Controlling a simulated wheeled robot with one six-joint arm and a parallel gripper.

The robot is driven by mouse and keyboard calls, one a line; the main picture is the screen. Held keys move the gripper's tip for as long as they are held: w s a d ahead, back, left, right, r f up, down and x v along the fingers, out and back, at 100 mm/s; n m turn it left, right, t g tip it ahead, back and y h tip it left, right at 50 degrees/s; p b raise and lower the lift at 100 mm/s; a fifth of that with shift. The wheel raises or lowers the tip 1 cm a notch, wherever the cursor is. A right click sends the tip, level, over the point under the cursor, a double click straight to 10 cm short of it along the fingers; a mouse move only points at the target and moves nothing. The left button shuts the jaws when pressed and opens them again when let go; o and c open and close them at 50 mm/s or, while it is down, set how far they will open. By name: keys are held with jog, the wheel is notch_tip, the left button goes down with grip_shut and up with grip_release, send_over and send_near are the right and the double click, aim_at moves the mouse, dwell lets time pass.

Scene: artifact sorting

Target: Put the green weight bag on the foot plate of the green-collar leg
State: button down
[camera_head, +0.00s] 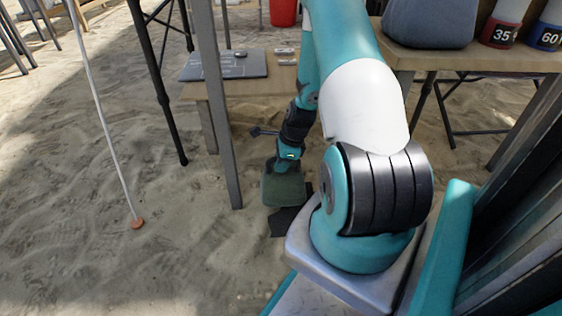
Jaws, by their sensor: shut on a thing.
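My gripper (287,164) points down near the middle of the view and is shut on the top of the green weight bag (283,190). The bag hangs upright, low over the sand. A dark flat plate (284,222) lies on the sand just below and to the right of the bag, partly hidden by the bag and my arm. I cannot tell whether the bag touches it. No green collar shows clearly, so I cannot tell which leg this plate belongs to.
A grey leg (222,130) stands close left of the bag, with a black leg (163,85) farther left. A pale pole (101,120) ends in an orange foot (138,223). Behind is a low wooden table with a laptop (223,65). Open sand lies at lower left.

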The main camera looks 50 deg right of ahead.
jog(key=shift+w+f+b, duration=0.1)
jog(key=shift+f+b, duration=0.85)
jog(key=shift+f, duration=0.85)
jog(key=c, duration=1.1)
grip_release()
jog(key=shift+f, duration=0.15)
jog(key=shift+o, duration=0.2)
jog(key=p+v, duration=0.8)
jog(key=v, duration=0.3)
jog(key=shift+r, duration=0.25)
jog(key=shift+s+d+r+p, duration=0.1)
jog(key=shift+s+r+p, duration=0.1)
jog(key=shift+r+p, duration=0.25)
